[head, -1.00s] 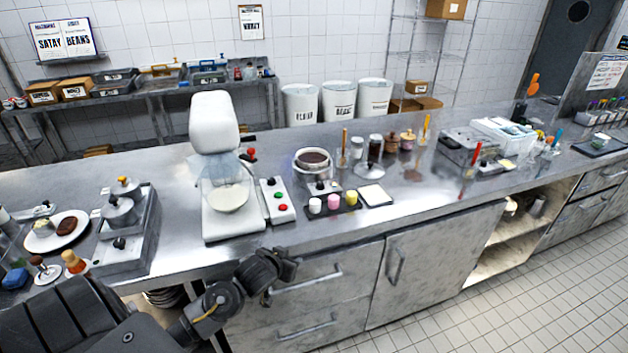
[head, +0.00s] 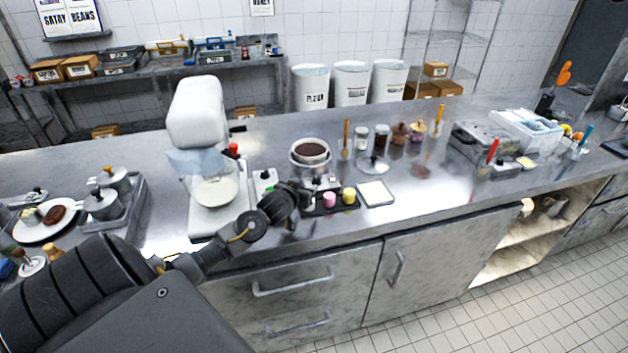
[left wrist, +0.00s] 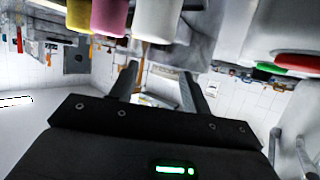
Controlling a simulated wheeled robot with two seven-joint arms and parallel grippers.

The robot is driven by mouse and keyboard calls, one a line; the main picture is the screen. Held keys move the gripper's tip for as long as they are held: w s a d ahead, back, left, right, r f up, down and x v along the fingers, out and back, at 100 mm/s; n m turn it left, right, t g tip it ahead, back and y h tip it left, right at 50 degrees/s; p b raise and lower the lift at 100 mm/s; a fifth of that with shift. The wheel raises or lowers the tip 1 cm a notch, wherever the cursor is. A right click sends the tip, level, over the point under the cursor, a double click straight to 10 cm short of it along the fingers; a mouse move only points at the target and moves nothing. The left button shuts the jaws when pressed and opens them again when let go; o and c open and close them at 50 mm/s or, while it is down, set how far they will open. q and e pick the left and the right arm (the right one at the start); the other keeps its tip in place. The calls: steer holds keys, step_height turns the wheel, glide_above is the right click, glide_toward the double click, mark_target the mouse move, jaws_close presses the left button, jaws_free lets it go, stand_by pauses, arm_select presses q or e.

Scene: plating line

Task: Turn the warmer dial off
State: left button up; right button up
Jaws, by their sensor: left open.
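The gripper is just in front of the base, above the counter's front part. In the left wrist view the open fingers (left wrist: 158,88) have nothing between them. I cannot tell whether a finger touches the dial. My right gripper is not in view.
A pink cup (head: 329,199) and a yellow cup (head: 349,196) stand close right of my gripper. Jars (head: 381,137) stand behind.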

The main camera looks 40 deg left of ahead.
mark_target(316, 180)
arm_select(q)
steer(key=x, duration=0.6)
steer(key=shift+w+d+f+p, duration=0.1)
steer(key=shift+w+f+p, duration=0.1)
steer(key=shift+p, duration=0.15)
steer(key=shift+w, duration=0.25)
steer(key=shift+w+f, duration=0.3)
steer(key=shift+w, duration=0.15)
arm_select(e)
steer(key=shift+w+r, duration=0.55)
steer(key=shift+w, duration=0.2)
arm_select(q)
steer(key=c, duration=1)
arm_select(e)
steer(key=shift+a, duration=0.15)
